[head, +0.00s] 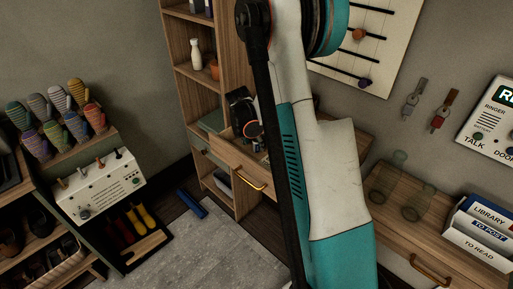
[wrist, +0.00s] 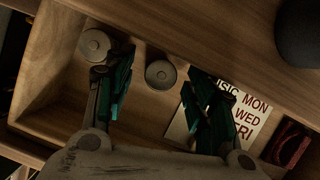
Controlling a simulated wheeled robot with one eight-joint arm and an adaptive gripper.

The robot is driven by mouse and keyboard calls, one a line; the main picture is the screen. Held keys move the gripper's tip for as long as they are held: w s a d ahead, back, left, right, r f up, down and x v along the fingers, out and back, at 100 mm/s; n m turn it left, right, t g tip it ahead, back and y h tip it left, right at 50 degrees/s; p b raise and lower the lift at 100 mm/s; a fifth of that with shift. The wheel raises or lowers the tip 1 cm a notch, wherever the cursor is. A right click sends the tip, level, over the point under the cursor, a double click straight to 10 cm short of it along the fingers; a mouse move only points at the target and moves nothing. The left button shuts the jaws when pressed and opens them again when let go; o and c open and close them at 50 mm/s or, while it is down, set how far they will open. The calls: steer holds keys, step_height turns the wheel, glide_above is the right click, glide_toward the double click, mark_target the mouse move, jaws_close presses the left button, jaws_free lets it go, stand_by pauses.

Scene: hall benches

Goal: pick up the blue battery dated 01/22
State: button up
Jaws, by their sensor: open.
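In the wrist view my gripper (wrist: 161,75) is open inside a wooden drawer (wrist: 45,75), its two dark green fingers spread apart. A round grey end of an upright object (wrist: 160,73) shows between the fingertips, with no clear contact. A second round grey end (wrist: 95,44) is at the left, near the left finger. They may be batteries seen end-on; no blue side or date is readable on either. In the head view the open drawer (head: 228,157) holds small items, too small to tell apart, and my arm covers part of that area.
A white card with days of the week (wrist: 250,112) and a dark red item (wrist: 287,143) lie right of the right finger. A wooden edge (wrist: 190,45) crosses above the drawer. The shelf unit (head: 190,75) stands behind; a blue object (head: 191,203) lies on the floor.

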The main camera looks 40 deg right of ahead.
steer(key=shift+x, duration=1.05)
jaws_close()
steer(key=shift+r, duration=0.1)
